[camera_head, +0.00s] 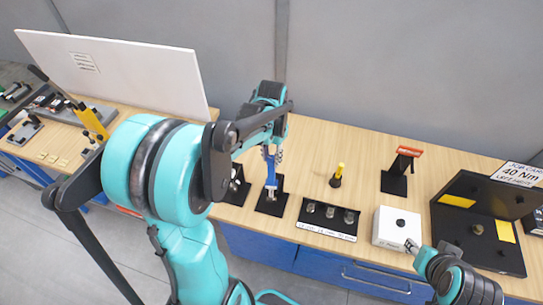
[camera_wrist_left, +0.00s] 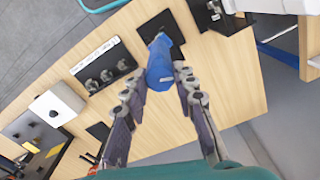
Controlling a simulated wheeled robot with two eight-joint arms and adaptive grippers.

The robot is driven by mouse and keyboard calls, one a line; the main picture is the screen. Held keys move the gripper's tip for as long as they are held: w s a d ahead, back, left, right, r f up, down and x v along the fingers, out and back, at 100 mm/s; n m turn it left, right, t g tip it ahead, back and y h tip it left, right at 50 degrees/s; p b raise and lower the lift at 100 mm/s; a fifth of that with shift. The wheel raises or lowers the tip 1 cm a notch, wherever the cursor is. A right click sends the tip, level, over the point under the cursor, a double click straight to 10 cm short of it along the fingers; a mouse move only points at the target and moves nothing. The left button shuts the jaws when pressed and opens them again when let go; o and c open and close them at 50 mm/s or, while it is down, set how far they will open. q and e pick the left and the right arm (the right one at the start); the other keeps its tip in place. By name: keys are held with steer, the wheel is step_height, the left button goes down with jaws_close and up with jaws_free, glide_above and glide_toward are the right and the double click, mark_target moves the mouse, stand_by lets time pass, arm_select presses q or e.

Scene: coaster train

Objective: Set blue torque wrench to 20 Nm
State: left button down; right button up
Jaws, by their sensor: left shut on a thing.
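The blue torque wrench (camera_head: 270,168) stands upright over a black square base (camera_head: 271,205) near the front edge of the bench. My left gripper (camera_head: 273,146) reaches it from above and is shut on its upper part. In the left wrist view the blue handle (camera_wrist_left: 160,65) lies between the two fingers, over the black base (camera_wrist_left: 152,26). The wrench's scale cannot be read. My right gripper (camera_head: 412,246) is at the lower right beside a white box (camera_head: 397,228); its fingers are too small to judge.
A rack with several sockets (camera_head: 328,217) stands right of the wrench. Behind are a yellow-topped tool (camera_head: 337,176) and a black stand with a red label (camera_head: 396,180). A job card (camera_head: 518,173) reads 40 Nm. A black panel (camera_head: 480,225) stands at right.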

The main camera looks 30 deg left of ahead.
mark_target(272, 159)
stand_by(0.7)
arm_select(q)
steer(key=c, duration=1.2)
jaws_free()
step_height(272, 159, up, 12)
steer(key=shift+r, duration=0.1)
